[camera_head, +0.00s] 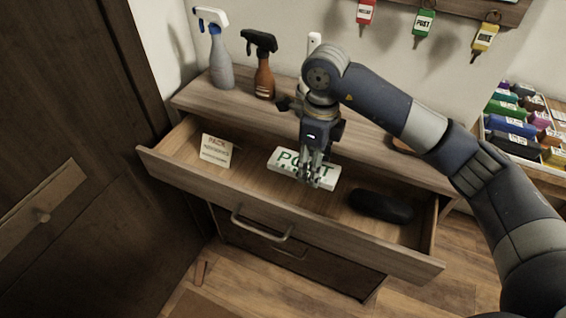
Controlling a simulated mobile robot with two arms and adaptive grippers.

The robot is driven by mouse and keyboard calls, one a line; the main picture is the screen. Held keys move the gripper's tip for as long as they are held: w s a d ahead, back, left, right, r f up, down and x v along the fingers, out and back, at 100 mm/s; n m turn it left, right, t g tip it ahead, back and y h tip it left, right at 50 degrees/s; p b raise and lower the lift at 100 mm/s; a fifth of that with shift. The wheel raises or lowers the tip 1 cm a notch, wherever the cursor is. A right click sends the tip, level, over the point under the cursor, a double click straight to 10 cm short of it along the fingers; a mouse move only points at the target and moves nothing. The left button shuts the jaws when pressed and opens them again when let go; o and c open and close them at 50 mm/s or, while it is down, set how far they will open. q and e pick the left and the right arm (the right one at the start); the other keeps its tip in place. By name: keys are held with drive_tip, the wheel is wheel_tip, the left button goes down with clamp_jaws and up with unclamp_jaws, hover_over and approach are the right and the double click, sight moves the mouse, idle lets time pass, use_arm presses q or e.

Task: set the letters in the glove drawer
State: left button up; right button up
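A white, flat block with green lettering that reads "POST" (285,157), seemingly the letters, is in the middle of the open drawer (190,172). It looks slightly tilted, and I cannot tell whether it rests on the drawer floor. My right gripper (318,180) points down from above with its fingers at the block's front right part, covering some of the lettering. Whether the fingers are closed on it is unclear. My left gripper is not in view.
In the drawer, a cream card reading "PACK" (216,150) stands at the left and a dark case (381,206) lies at the right. A grey spray bottle (219,65) and a brown one (263,80) stand on the cabinet top. Key tags (424,23) hang above.

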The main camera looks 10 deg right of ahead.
sight(311, 201)
drive_tip(key=shift+f, duration=0.5)
drive_tip(key=f, duration=0.1)
drive_tip(key=s+f, duration=0.1)
drive_tip(key=f+p, duration=0.1)
drive_tip(key=shift+s+f, duration=0.2)
drive_tip(key=shift+s, duration=0.15)
drive_tip(key=f, duration=0.3)
drive_tip(key=f+p, duration=0.1)
drive_tip(key=shift+w+f, duration=0.3)
drive_tip(key=shift+f, duration=0.25)
drive_tip(key=shift+w+f, duration=0.1)
drive_tip(key=shift+f, duration=0.05)
drive_tip(key=o, duration=1.1)
drive_tip(key=shift+c, duration=0.2)
